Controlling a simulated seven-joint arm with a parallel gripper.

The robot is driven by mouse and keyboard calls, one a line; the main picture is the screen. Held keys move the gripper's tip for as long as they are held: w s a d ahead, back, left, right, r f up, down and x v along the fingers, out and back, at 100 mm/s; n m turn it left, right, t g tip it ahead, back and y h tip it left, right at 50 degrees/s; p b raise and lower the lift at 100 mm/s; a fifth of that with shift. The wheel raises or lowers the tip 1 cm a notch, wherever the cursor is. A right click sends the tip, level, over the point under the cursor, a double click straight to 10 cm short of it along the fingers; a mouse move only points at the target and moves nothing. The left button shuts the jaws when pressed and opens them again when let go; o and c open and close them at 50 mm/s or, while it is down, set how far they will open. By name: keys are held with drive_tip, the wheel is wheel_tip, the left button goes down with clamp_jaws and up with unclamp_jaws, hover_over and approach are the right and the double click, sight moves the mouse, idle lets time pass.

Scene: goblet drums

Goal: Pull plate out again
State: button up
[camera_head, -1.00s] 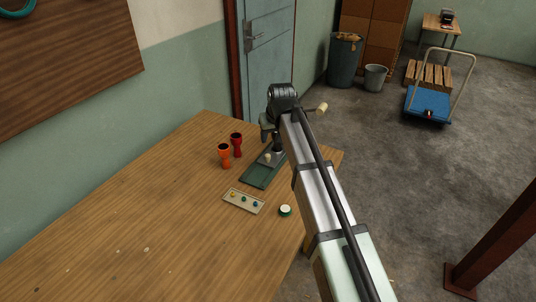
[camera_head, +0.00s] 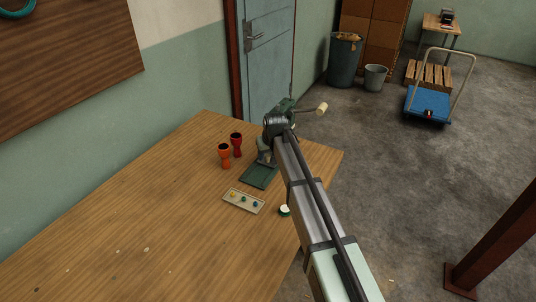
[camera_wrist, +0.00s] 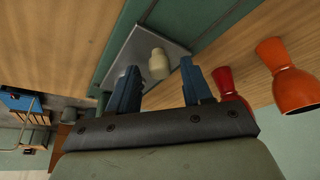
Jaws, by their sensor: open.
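A green press (camera_head: 258,178) stands near the table's far right edge, partly hidden behind my arm. Its lever with a cream grip (camera_head: 321,109) sticks out to the right. In the wrist view a grey plate (camera_wrist: 128,48) with a cream knob (camera_wrist: 159,62) lies at the press's green base. My gripper (camera_wrist: 160,70) is open, its two fingers on either side of the knob in that view; I cannot tell whether they touch it. In the head view my gripper (camera_head: 264,153) is low over the press and mostly hides plate and knob.
A red goblet drum (camera_head: 236,146) and an orange one (camera_head: 224,158) stand close left of the press. A shallow tray (camera_head: 238,206) with several small coloured pieces and a round white-topped item (camera_head: 284,210) lie in front. The table's left side is clear.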

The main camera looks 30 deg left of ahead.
drive_tip(key=shift+f, duration=0.1)
clamp_jaws()
idle(0.5)
